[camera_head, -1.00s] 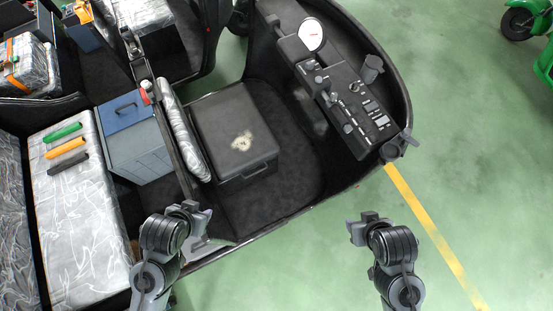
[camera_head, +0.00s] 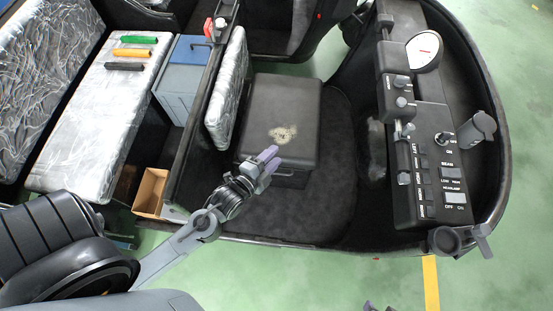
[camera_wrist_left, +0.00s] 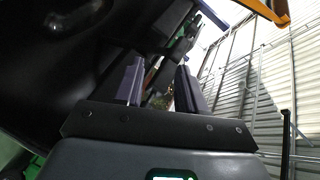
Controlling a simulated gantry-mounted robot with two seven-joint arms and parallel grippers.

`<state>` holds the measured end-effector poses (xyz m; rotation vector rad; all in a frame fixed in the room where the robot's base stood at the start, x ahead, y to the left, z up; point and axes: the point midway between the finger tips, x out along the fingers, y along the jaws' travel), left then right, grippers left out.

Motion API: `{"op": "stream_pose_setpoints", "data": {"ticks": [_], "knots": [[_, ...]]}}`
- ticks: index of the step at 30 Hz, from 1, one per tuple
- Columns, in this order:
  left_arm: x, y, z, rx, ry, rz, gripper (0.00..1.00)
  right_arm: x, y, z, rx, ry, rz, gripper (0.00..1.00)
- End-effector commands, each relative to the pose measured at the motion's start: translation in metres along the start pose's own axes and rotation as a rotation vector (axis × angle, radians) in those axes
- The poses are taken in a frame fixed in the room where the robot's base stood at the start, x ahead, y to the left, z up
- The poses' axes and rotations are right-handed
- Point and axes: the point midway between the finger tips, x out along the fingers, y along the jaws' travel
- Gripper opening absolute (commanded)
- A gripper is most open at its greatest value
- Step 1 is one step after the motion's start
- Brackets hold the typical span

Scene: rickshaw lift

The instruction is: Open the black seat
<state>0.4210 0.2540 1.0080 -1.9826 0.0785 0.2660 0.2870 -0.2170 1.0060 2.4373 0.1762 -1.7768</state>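The black seat (camera_head: 300,105) is a box with a worn pale emblem on its flat lid. The lid lies level and closed on the box. My left gripper (camera_head: 268,158) is at the lid's front edge, overlapping it in the head view; I cannot tell if it touches. In the left wrist view its two fingers (camera_wrist_left: 158,85) stand apart with nothing clearly between them. A dark surface (camera_wrist_left: 60,60) fills the left of that view; I cannot tell what it is. Only the tip of my right gripper (camera_head: 370,307) shows at the bottom edge.
The control panel (camera_head: 425,165) with switches stands to the right of the seat. A silver backrest (camera_head: 226,90) is close on its left. A blue-grey box (camera_head: 182,85), an open cardboard box (camera_head: 151,190) and a silver bench (camera_head: 85,135) lie further left. Green floor is clear in front.

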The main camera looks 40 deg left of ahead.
Motion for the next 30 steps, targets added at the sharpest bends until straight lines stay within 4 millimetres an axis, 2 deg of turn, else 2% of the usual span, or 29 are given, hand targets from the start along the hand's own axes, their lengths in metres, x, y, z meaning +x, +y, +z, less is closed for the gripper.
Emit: {"op": "stream_pose_setpoints", "data": {"ticks": [1,8,18,24,30], "knots": [[0.009,0.035,0.019,0.037,0.001,-0.035,0.4,0.036,-0.001,0.012,0.0,0.0,0.0,0.43],[0.023,0.104,0.063,0.197,-0.001,-0.188,0.4,0.113,-0.003,0.036,0.0,0.0,0.002,0.43],[0.038,0.217,0.126,0.362,-0.034,-0.333,0.4,0.226,-0.004,0.073,-0.007,0.0,0.008,0.43],[0.046,0.281,0.158,0.422,-0.054,-0.38,0.4,0.288,-0.006,0.092,-0.007,-0.001,0.008,0.43],[0.051,0.326,0.181,0.457,-0.071,-0.405,0.4,0.33,-0.007,0.106,-0.005,-0.001,0.007,0.43]]}}
